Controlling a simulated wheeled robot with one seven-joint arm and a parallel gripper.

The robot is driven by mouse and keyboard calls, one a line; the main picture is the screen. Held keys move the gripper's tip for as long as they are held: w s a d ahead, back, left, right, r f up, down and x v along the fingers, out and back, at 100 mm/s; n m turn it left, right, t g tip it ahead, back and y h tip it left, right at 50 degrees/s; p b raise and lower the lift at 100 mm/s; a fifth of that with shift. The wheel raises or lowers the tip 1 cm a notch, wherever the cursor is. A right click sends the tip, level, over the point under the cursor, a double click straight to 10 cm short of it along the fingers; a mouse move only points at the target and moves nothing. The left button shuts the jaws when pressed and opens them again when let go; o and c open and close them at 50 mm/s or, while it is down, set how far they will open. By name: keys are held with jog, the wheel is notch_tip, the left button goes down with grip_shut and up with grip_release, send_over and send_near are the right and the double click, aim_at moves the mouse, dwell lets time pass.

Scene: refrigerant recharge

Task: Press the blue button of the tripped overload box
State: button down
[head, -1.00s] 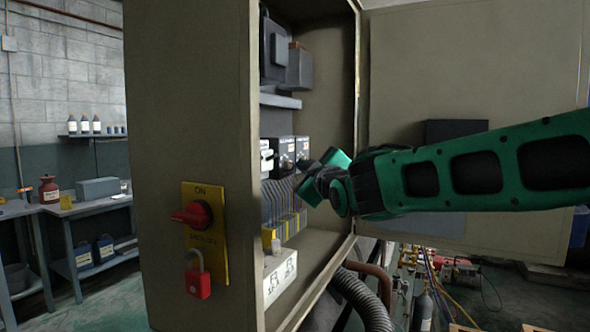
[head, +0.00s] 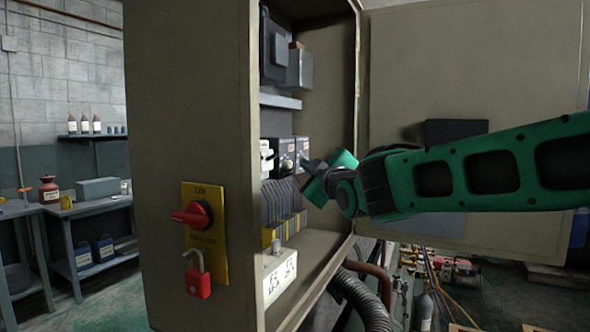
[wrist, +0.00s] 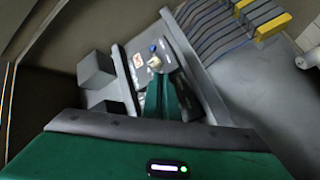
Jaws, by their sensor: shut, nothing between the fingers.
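My gripper (head: 304,164) is shut and empty inside the open electrical cabinet, with its fingers pointing at the row of dark overload boxes. In the wrist view the fingertips (wrist: 155,66) are just short of a box (wrist: 172,57) with a red and white label. A small blue button (wrist: 153,48) shows on its face, just beyond the tips. Whether they touch it cannot be told. In the head view the row holds a box with a white front (head: 266,156), a middle dark box (head: 285,148) and a right dark box (head: 302,146). Which one is tripped is not clear.
The cabinet's side wall (head: 190,120) carries a red rotary switch (head: 196,214) and a red padlock (head: 198,283). Yellow-ended terminal blocks (head: 283,225) sit below the boxes. The cabinet door (head: 470,60) stands open at right, behind my arm. A white box (head: 279,272) stands on the cabinet floor.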

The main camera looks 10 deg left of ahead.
jog(key=shift+s+d, duration=0.3)
jog(key=shift+d, duration=0.5)
jog(key=shift+s+d, duration=0.25)
jog(key=shift+d, duration=0.5)
jog(key=shift+s+d, duration=0.3)
jog(key=shift+d, duration=0.5)
